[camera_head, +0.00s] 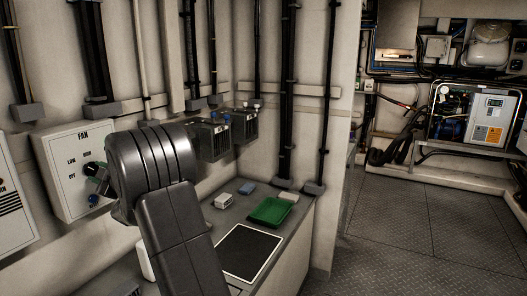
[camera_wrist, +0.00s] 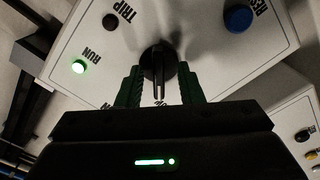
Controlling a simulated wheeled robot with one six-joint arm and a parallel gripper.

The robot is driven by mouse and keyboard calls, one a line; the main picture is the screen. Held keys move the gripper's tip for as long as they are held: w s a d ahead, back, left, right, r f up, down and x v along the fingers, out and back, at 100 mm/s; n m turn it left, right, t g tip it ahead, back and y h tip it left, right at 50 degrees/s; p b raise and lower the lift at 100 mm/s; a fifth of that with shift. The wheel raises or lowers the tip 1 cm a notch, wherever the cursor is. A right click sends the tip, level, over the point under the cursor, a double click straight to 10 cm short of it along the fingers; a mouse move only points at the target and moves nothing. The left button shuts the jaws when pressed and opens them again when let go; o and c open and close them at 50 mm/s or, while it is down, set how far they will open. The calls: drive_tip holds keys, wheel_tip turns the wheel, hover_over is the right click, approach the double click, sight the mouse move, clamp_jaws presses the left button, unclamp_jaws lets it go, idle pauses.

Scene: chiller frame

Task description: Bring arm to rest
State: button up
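My gripper (camera_wrist: 160,78) faces a white panel (camera_wrist: 85,45) in the wrist view. Its two green fingers stand apart, one on each side of a dark knob (camera_wrist: 158,58); I cannot tell whether they touch it. The panel shows a lit green RUN light (camera_wrist: 78,67), a dark TRIP light (camera_wrist: 110,21) and a blue button (camera_wrist: 238,18). In the head view my bent arm reaches to the white FAN panel (camera_head: 62,150), marked LOW, HIGH and OFF. The gripper there is mostly hidden behind my arm.
A grey counter (camera_head: 298,222) below holds a green tray (camera_head: 256,212), a white box (camera_head: 223,201) and a black mat (camera_head: 247,252). Dark pipes run up the wall. Open metal floor (camera_head: 400,225) lies at right, with machinery (camera_head: 470,115) beyond. Another panel (camera_wrist: 290,110) is beside the gripper.

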drive_tip(key=s+d+n+b, duration=0.3)
drive_tip(key=s+d+n, duration=0.3)
drive_tip(key=d, duration=0.6)
drive_tip(key=shift+s+d+n+b, duration=0.2)
drive_tip(key=shift+n+b, duration=0.15)
drive_tip(key=shift+n, duration=0.75)
drive_tip(key=shift+r, duration=0.1)
